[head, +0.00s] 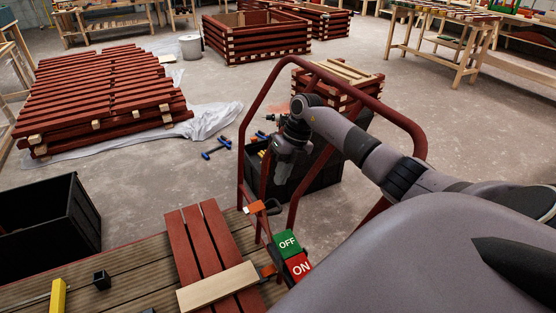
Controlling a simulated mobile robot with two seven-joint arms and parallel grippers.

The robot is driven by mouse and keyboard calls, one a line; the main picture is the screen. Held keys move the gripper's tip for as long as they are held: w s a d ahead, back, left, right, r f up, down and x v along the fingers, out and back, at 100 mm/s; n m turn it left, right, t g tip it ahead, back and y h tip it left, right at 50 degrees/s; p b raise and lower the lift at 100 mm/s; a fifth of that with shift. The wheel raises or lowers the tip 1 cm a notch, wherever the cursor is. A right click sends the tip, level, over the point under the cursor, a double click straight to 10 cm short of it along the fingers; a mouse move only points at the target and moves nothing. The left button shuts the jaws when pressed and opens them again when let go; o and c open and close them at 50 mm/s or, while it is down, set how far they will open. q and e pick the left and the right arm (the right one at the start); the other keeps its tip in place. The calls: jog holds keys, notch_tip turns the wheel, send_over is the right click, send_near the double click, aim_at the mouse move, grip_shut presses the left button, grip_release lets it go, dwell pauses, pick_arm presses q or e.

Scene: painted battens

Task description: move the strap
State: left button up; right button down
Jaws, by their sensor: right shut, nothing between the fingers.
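I cannot make out a strap for certain. A small orange-and-black piece (262,207) shows at the near left of the red tubular frame (262,88), above the board edge; I cannot tell what it is. My right arm comes in from the right over the frame. Its dark grey right gripper (284,178) hangs downward inside the frame, over a black crate (325,176). The fingers are shut and empty. Their tips are small and partly lost against the dark crate. My left gripper is not in view.
Red battens (205,235) and a bare wood piece (218,286) lie on a slatted surface, beside a green OFF and red ON sign (293,255). A black bin (45,220) stands left. Batten stacks (95,95) stand beyond. The middle floor is mostly clear, with blue-handled tools (216,149).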

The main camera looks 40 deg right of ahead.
aim_at(272, 200)
jog(key=b+x, duration=0.1)
jog(key=x, duration=0.7)
jog(key=shift+a+f, duration=0.1)
jog(key=shift+f, duration=0.15)
jog(key=shift+a, duration=0.1)
